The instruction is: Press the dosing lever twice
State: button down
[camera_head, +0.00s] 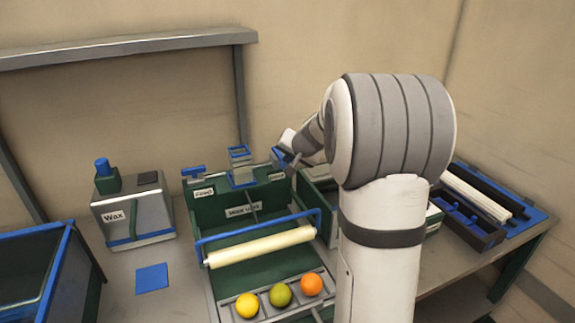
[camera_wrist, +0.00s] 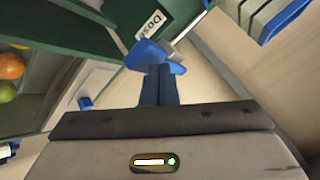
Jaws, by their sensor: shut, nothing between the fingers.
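In the wrist view, my gripper (camera_wrist: 161,72) is shut and empty, with its blue fingers together. Its tips are at a blue lever-like part (camera_wrist: 148,52) beside a label reading "Dos" (camera_wrist: 154,24) on a green housing (camera_wrist: 90,28). The tips overlap this part in the picture; I cannot tell whether they touch it. In the head view, my gripper (camera_head: 290,158) is small and partly hidden, at the back of the green machine (camera_head: 245,200). My arm hides much of the dosing unit (camera_head: 318,190) there.
A roller with a blue frame (camera_head: 262,246) crosses the green machine. Yellow (camera_head: 247,305), green (camera_head: 280,295) and orange (camera_head: 311,285) fruits lie in front. A "Wax" box (camera_head: 133,215), a blue pad (camera_head: 152,278) and a blue-rimmed bin (camera_head: 68,240) are left. Trays (camera_head: 470,222) stand right.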

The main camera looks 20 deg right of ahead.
jog(key=shift+f+b, duration=1.1)
dwell(0.8)
jog(key=shift+r, duration=0.15)
dwell(0.4)
jog(key=shift+r+p, duration=1.2)
jog(key=shift+r, duration=0.55)
notch_tip(320, 180, up, 5)
jog(key=p, duration=0.3)
jog(key=shift+p, duration=0.3)
